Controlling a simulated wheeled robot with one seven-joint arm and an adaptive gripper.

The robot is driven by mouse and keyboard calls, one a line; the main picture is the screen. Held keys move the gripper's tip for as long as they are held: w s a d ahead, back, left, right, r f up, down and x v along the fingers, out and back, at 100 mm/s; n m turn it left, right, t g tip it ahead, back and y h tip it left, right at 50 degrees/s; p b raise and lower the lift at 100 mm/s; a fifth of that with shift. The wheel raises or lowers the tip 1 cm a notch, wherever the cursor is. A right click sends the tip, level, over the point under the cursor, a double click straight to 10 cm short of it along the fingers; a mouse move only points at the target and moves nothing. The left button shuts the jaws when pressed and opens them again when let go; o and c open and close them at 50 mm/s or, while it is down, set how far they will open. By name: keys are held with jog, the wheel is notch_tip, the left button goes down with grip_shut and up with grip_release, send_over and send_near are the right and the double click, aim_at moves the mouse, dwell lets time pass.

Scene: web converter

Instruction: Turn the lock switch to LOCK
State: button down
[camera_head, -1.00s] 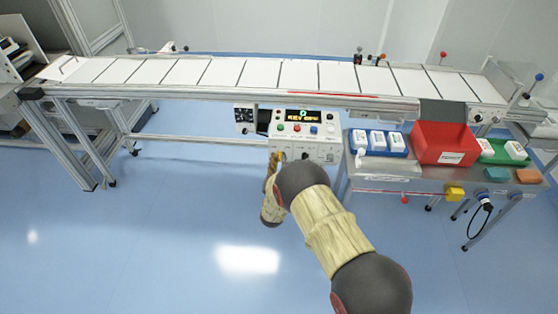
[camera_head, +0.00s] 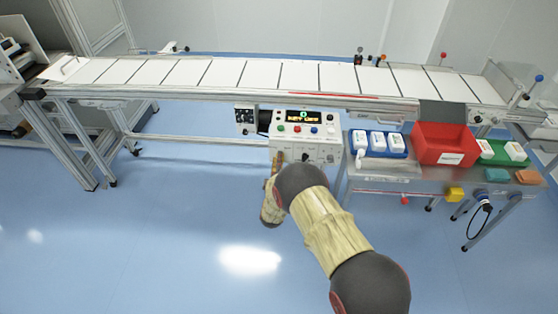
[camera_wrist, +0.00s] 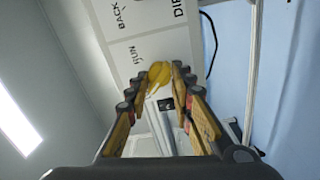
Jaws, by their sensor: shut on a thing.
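The control box (camera_head: 306,140) hangs below the conveyor, with a small display (camera_head: 303,115), coloured buttons and a lower row of controls. My gripper (camera_head: 272,170) is at the lower left of its front. In the wrist view, my gripper (camera_wrist: 164,74) is shut on a rounded yellow piece (camera_wrist: 156,80) at the panel (camera_wrist: 137,42). This piece looks like the switch's handle, but the fingers hide much of it. The panel shows sideways lettering, with BACK and DIR legible and another word partly hidden. I see no LOCK label, and the switch's angle cannot be told.
The conveyor (camera_head: 220,73) runs above the box. To the right, a metal side table (camera_head: 382,178) carries a red bin (camera_head: 441,144), a blue tray (camera_head: 377,153) and a green tray (camera_head: 492,160). The blue floor (camera_head: 160,235) left of my arm is clear.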

jog(key=c, duration=2.6)
grip_release()
jog(key=shift+r+n, duration=0.1)
jog(key=shift+n, duration=1)
jog(key=shift+a, duration=0.1)
jog(key=o, duration=0.9)
jog(key=shift+a, duration=0.1)
jog(key=shift+c, duration=0.2)
jog(key=shift+o, duration=0.8)
jog(key=s, duration=1.2)
jog(key=shift+a, duration=0.1)
